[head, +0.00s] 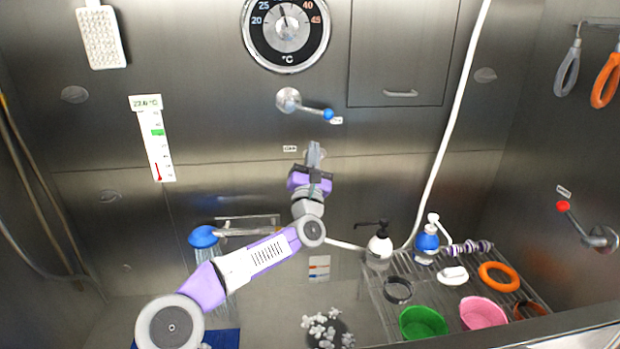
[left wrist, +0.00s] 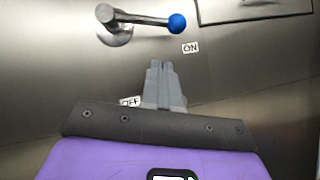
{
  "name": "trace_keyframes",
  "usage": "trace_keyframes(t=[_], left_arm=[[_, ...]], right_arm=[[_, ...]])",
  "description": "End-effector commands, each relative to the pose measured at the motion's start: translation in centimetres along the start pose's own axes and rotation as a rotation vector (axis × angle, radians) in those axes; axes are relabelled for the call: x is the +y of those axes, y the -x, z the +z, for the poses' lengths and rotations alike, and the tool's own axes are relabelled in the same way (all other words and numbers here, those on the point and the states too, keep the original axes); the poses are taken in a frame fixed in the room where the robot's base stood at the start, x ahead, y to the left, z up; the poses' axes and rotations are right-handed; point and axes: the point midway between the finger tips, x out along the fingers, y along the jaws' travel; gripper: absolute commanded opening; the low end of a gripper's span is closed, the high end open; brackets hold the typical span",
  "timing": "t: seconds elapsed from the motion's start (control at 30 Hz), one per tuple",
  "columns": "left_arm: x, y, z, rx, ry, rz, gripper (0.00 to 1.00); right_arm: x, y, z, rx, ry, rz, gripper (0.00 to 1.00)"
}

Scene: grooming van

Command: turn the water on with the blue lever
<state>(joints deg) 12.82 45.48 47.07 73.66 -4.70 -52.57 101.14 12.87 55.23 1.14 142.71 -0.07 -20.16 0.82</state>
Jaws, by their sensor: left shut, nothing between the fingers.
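The blue-knobbed lever (head: 312,108) is on the back steel wall, its arm pointing right and slightly down from a round pivot. Its blue ball sits by the ON label (head: 336,120); the OFF label (head: 290,148) is lower, below the pivot. In the left wrist view the lever (left wrist: 145,19) lies almost level, its ball just above the ON label (left wrist: 190,47). My left gripper (head: 314,146) is shut and empty below the lever, apart from it; its fingertips (left wrist: 160,64) point up toward it. A blue shower head (head: 203,237) has pale water streaks below it. My right gripper is out of view.
A red-knobbed lever (head: 563,207) is on the right wall. A dial thermometer (head: 287,32) is above the blue lever, a white hose (head: 449,130) to its right. A wire rack (head: 375,292) with bottles, bowls and rings stands lower right.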

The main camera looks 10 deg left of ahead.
Motion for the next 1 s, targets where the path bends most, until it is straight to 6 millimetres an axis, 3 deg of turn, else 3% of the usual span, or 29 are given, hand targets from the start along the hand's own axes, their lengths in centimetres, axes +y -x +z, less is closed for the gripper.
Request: trace_keyframes(t=[0.3, 0.5, 1.0], left_arm=[[-0.2, 4.3, -0.1, 0.002, -0.003, -0.002, 0.0], [-0.3, 6.0, -0.1, 0.002, -0.002, -0.001, 0.0], [-0.3, 6.4, -0.1, 0.001, -0.001, 0.0, 0.0]], right_arm=[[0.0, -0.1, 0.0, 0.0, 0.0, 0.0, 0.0], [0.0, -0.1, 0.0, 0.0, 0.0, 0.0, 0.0], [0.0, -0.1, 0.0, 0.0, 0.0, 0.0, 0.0]])
